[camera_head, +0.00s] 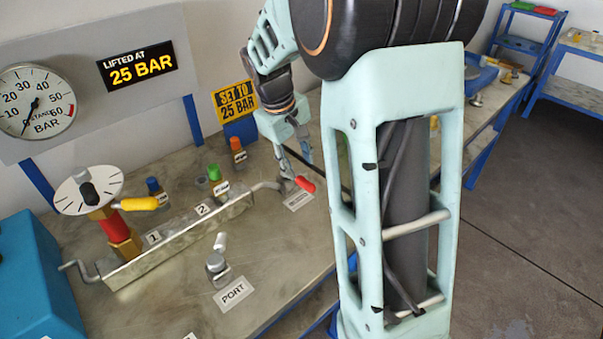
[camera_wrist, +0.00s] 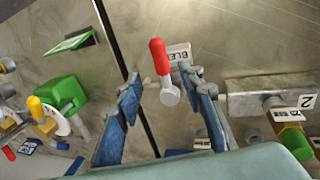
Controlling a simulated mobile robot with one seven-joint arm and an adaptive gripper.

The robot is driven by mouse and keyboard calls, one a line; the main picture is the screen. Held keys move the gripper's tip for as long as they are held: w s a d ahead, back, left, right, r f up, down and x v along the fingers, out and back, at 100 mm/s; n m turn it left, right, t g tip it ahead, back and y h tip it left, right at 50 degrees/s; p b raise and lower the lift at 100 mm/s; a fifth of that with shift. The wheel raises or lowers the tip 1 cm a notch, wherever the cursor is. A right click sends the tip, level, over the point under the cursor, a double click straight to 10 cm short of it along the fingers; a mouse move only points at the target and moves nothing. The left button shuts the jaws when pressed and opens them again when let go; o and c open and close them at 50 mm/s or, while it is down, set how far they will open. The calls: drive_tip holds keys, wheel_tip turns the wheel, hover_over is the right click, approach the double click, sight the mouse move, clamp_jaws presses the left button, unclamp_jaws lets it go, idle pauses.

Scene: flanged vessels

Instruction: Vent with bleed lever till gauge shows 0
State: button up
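The bleed lever (camera_head: 305,184) has a red handle and sits at the right end of the metal manifold (camera_head: 190,238). In the wrist view the bleed lever (camera_wrist: 158,57) points up the picture from a round grey pivot, beside a partly covered label. My gripper (camera_head: 293,155) is above and just behind the lever. In the wrist view my gripper (camera_wrist: 162,80) is open, its blue fingers apart with the pivot showing between them. No contact is visible. The round gauge (camera_head: 36,100) reads in bar; its needle points down and slightly left, its exact reading unclear.
A capped port (camera_head: 217,265) is in front. A blue box (camera_head: 38,275) is at left. My arm hides the table's right part.

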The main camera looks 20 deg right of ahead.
drive_tip(key=v, duration=0.5)
drive_tip(key=shift+r, duration=0.15)
